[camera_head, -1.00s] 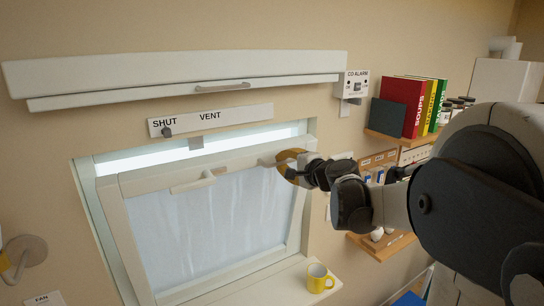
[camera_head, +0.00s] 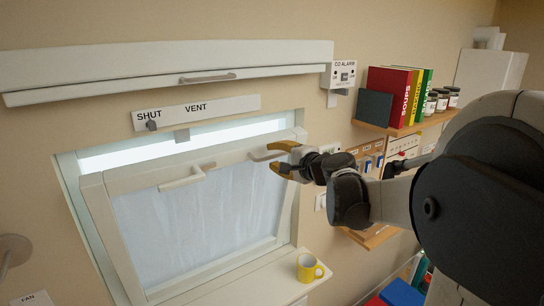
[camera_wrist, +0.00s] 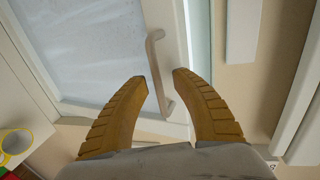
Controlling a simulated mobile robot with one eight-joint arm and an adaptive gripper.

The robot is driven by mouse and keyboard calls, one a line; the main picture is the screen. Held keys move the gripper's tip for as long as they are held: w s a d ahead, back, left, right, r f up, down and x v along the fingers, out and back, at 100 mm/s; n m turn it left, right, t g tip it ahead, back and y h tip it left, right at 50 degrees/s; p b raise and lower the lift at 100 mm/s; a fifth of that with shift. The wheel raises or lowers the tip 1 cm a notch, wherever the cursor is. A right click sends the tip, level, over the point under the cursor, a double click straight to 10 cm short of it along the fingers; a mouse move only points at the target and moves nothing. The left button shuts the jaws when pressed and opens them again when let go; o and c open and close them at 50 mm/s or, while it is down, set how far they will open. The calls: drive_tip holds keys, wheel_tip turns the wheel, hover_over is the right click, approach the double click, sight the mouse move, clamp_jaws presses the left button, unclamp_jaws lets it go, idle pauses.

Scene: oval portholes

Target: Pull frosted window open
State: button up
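The frosted window (camera_head: 195,215) is a cream-framed pane in the wall. Its top edge leans out from the opening, with a bright gap above it. A pale bar handle (camera_head: 262,155) sits at the upper right of its frame; it also shows in the wrist view as a grey bar (camera_wrist: 156,62). A second lever-like handle (camera_head: 182,181) sits near the middle of the top rail. My gripper (camera_head: 279,157) has yellow-brown fingers and is open at the right handle. In the wrist view the bar runs between the fingertips; I cannot tell whether they touch it.
A SHUT/VENT plate (camera_head: 205,112) with a dark knob is above the window, below a long white panel (camera_head: 165,68) with its own handle. A yellow mug (camera_head: 308,267) stands on the sill at lower right. Shelves with books (camera_head: 398,98) and jars are on the right.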

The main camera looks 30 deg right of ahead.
drive_tip(key=v, duration=1)
drive_tip(key=shift+s, duration=0.3)
drive_tip(key=shift+a, duration=0.1)
drive_tip(key=s+a+f+n+g+y+b, duration=0.15)
drive_tip(key=a+f+n+b, duration=0.25)
drive_tip(key=a+f+b, duration=0.6)
drive_tip(key=s+a+f+n+g+y+b, duration=0.1)
drive_tip(key=s+a+f+n+g+b, duration=0.4)
drive_tip(key=f, duration=0.9)
drive_tip(key=s+a+f+n+h+b, duration=0.1)
drive_tip(key=s+a+f+n+b, duration=0.1)
drive_tip(key=f+b, duration=0.4)
drive_tip(key=s+a+f+n+g+h+b, duration=0.1)
drive_tip(key=s+a+f+n+b, duration=0.2)
drive_tip(key=f, duration=0.7)
drive_tip(key=s+a+f+n+g+h+b, duration=0.1)
drive_tip(key=s+a+f+n+b, duration=0.1)
drive_tip(key=s+f+b, duration=0.3)
wheel_tip(320, 180, down, 4)
drive_tip(key=n+b, duration=0.1)
drive_tip(key=b, duration=0.2)
drive_tip(key=shift+a+n+b, duration=0.2)
drive_tip(key=shift+n+b, duration=0.1)
drive_tip(key=shift+f, duration=0.1)
